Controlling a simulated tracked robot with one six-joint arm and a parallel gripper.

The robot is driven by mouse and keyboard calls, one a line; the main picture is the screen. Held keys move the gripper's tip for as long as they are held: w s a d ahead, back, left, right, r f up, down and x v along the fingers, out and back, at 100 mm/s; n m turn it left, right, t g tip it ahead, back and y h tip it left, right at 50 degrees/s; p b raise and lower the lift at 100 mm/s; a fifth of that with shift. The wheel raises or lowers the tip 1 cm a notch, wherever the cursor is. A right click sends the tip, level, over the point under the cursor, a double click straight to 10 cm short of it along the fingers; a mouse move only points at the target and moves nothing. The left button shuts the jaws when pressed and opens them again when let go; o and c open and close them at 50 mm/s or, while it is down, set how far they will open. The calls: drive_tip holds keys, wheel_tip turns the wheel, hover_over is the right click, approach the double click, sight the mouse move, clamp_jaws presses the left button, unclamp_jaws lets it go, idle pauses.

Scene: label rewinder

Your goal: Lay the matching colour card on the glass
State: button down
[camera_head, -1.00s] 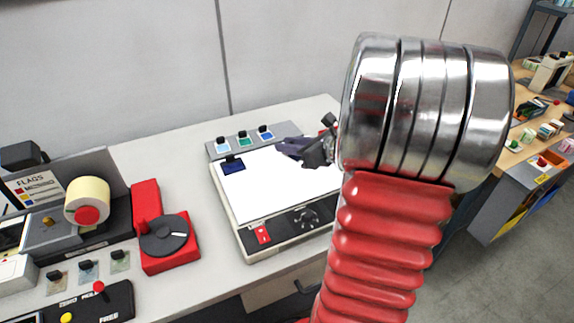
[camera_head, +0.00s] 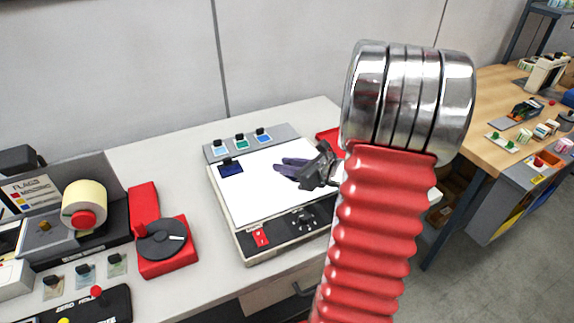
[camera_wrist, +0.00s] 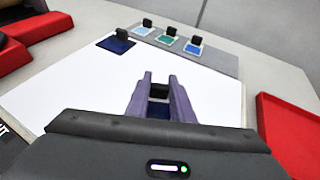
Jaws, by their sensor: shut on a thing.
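The glass (camera_head: 262,196) is a bright white panel on top of a cream box; it fills the middle of the wrist view (camera_wrist: 80,95). A navy card (camera_head: 231,169) with a black grip lies at its far left corner, also in the wrist view (camera_wrist: 116,43). My gripper (camera_head: 281,168) is over the right part of the glass, its purple fingers (camera_wrist: 159,80) shut on a dark blue card (camera_wrist: 158,110) with a black grip. The fingers hide most of this card. I cannot tell whether it touches the glass.
Light blue (camera_head: 220,149), green (camera_head: 241,144) and blue (camera_head: 263,138) cards stand on a grey rack (camera_head: 285,132) behind the glass. A red tray (camera_wrist: 285,125) is at the right. A red dial unit (camera_head: 163,242) stands left of the box.

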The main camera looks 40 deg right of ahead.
drive_tip(key=shift+f, duration=0.1)
drive_tip(key=c, duration=1.5)
unclamp_jaws()
drive_tip(key=shift+c, duration=0.2)
drive_tip(key=shift+s+d+r, duration=0.1)
drive_tip(key=shift+s+r, duration=0.2)
drive_tip(key=shift+s, duration=0.1)
drive_tip(key=v, duration=1.1)
drive_tip(key=shift+s, duration=0.1)
